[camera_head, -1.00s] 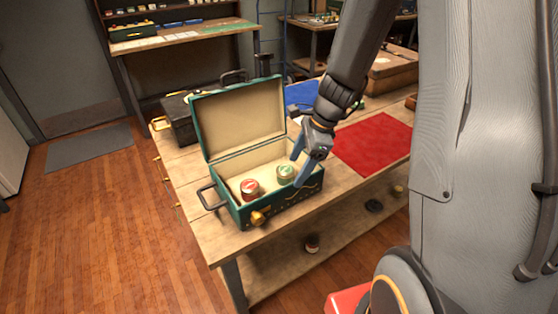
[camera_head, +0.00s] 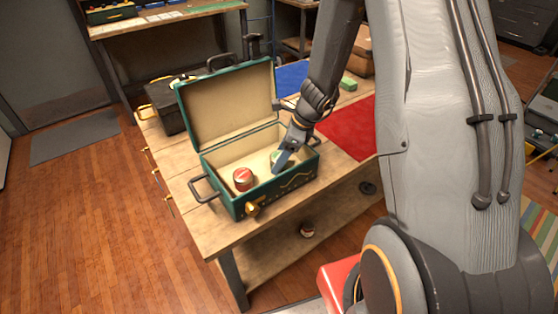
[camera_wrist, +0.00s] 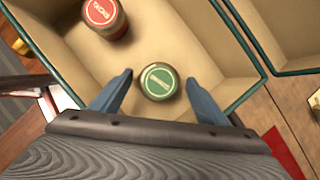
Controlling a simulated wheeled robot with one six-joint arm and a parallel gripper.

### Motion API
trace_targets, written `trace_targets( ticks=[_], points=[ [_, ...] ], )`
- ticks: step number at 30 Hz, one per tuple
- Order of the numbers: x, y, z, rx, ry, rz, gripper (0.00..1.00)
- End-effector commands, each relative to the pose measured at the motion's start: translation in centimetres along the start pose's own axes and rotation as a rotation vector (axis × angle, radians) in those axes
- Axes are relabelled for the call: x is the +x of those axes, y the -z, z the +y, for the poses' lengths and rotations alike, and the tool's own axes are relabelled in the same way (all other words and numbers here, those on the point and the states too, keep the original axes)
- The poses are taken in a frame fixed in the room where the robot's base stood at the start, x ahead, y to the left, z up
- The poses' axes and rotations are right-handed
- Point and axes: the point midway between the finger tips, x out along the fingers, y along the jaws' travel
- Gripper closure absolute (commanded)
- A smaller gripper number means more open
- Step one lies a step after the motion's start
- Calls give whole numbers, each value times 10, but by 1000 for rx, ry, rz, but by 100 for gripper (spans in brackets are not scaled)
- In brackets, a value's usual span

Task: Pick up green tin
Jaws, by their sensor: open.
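The green tin (camera_wrist: 159,81) stands upright inside the open green case (camera_head: 222,203), toward its right side. In the head view the green tin (camera_head: 275,156) is partly hidden by my gripper (camera_head: 282,160). In the wrist view my gripper (camera_wrist: 158,88) is open, with one blue finger on each side of the green tin and a gap visible on both sides. A red tin (camera_head: 243,179) stands in the same case to the left; it also shows in the wrist view (camera_wrist: 104,17).
The case sits on a wooden table (camera_head: 188,220) with its lid (camera_head: 230,105) raised at the back. A red mat (camera_head: 345,128) and a blue mat (camera_head: 291,76) lie to the right. A black case (camera_head: 165,107) stands behind the green case.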

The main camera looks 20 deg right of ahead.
Motion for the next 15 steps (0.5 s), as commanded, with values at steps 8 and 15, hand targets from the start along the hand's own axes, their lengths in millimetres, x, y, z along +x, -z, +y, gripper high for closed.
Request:
trace_targets(
  ticks=[8,15],
  points=[
    [16,0,1,-2,-1,0,32],
    [16,0,1,-2,-1,0,47]
  ],
)
